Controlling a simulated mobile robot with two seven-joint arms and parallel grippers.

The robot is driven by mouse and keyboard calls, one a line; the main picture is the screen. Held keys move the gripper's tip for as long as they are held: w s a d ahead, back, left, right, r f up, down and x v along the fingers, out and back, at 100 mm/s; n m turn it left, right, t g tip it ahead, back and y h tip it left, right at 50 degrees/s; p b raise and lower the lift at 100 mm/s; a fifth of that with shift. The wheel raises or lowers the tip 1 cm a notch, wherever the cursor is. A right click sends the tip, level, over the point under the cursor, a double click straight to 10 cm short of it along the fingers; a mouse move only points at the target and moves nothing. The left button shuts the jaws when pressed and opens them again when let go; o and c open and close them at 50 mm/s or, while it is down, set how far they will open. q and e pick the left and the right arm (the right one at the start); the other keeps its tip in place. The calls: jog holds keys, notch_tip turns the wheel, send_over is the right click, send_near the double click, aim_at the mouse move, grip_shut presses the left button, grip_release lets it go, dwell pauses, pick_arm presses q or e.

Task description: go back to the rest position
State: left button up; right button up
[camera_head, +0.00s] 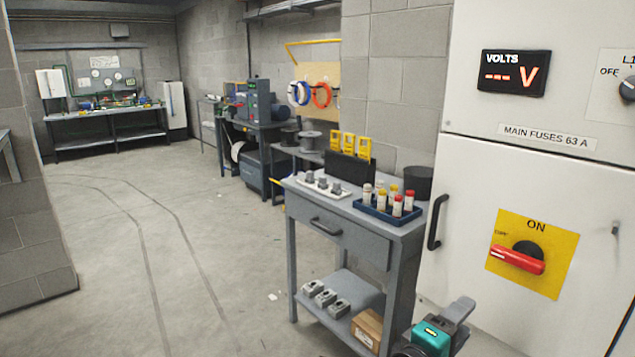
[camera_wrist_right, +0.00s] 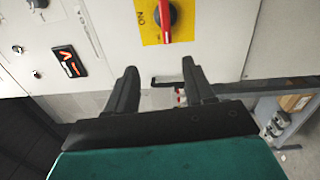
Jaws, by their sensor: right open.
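My right gripper (camera_head: 462,312) is at the bottom of the head view, with its teal body low in front of the white cabinet. In the right wrist view its two dark fingers (camera_wrist_right: 160,72) are spread apart with nothing held between them. The red switch handle (camera_head: 517,261) sits on a yellow plate (camera_head: 552,270) on the cabinet door, up and to the right of the gripper and apart from it. The handle (camera_wrist_right: 164,20) also shows beyond the fingers in the right wrist view. My left gripper is not in view.
A grey workbench (camera_head: 345,237) stands left of the cabinet, with a blue tray (camera_head: 385,216) of fuses on top and a cardboard box (camera_head: 367,328) on its lower shelf. The cabinet (camera_head: 460,200) has a black door handle (camera_head: 437,222). Open floor (camera_head: 150,240) lies to the left.

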jog(key=d+r+n+t+h, duration=0.2)
jog(key=d, duration=0.8)
jog(key=d+r+n+t+h, duration=0.1)
jog(key=d+r+n+h, duration=0.15)
jog(key=d, duration=0.65)
jog(key=s+a+f+g+y, duration=0.1)
jog(key=s+a+f+y, duration=0.15)
jog(key=f+y, duration=0.4)
jog(key=s+a+f+g+y, duration=0.1)
jog(key=s+f+y, duration=0.2)
jog(key=f, duration=0.6)
jog(key=s+a+f+g+y, duration=0.25)
jog(key=f+y, duration=0.25)
jog(key=f, duration=0.3)
jog(key=s+a+f+m+y, duration=0.3)
jog(key=s+a+m+y, duration=0.4)
jog(key=s, duration=0.4)
jog(key=a+m, duration=0.3)
jog(key=a, duration=0.7)
jog(key=shift+w+a+f+h, duration=0.15)
jog(key=shift+a+f+h, duration=0.1)
jog(key=shift+a+h, duration=0.15)
jog(key=shift+m, duration=0.25)
jog(key=shift+c, duration=0.3)
